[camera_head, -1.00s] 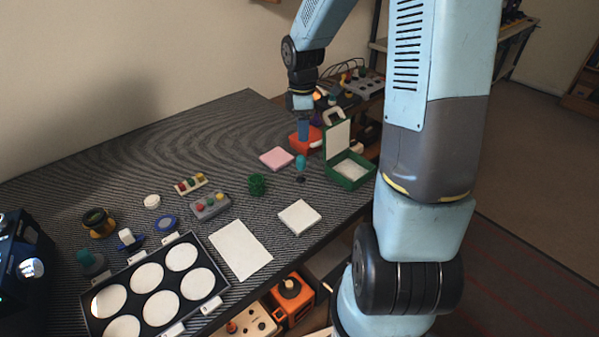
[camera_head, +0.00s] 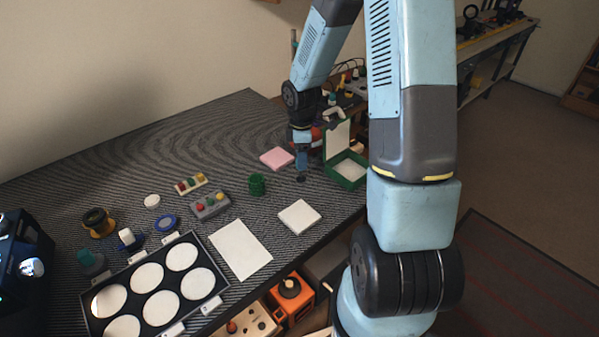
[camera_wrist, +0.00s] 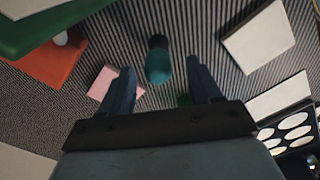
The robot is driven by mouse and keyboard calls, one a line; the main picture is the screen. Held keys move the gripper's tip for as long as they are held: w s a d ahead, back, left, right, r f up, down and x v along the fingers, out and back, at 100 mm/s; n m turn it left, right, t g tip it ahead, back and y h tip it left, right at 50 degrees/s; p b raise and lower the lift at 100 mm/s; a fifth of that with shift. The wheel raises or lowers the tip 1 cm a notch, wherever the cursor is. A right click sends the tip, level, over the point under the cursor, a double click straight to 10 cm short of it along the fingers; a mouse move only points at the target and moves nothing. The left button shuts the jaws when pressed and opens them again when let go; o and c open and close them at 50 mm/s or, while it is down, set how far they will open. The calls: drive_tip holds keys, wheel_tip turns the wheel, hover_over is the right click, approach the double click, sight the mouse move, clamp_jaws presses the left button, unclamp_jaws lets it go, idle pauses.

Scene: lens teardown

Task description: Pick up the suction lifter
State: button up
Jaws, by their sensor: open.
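The suction lifter (camera_wrist: 158,66) shows in the wrist view as a teal rounded handle with a dark part beyond it. It stands on the striped table. In the head view only its dark base (camera_head: 300,180) shows clearly, just under my gripper (camera_head: 302,164), which hides most of the handle. In the wrist view my gripper (camera_wrist: 161,70) is open, with one finger on each side of the teal handle. A gap shows on both sides. I cannot tell how far down the fingers reach along the handle.
A pink pad (camera_head: 277,158) lies left of my gripper, and an open green box (camera_head: 345,176) stands close on its right. A green ribbed cylinder (camera_head: 257,184) and a white square pad (camera_head: 300,217) are nearby. An orange-red item (camera_wrist: 48,62) shows in the wrist view.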

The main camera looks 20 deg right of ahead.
drive_tip(key=shift+f, duration=1.7)
drive_tip(key=c, duration=1.1)
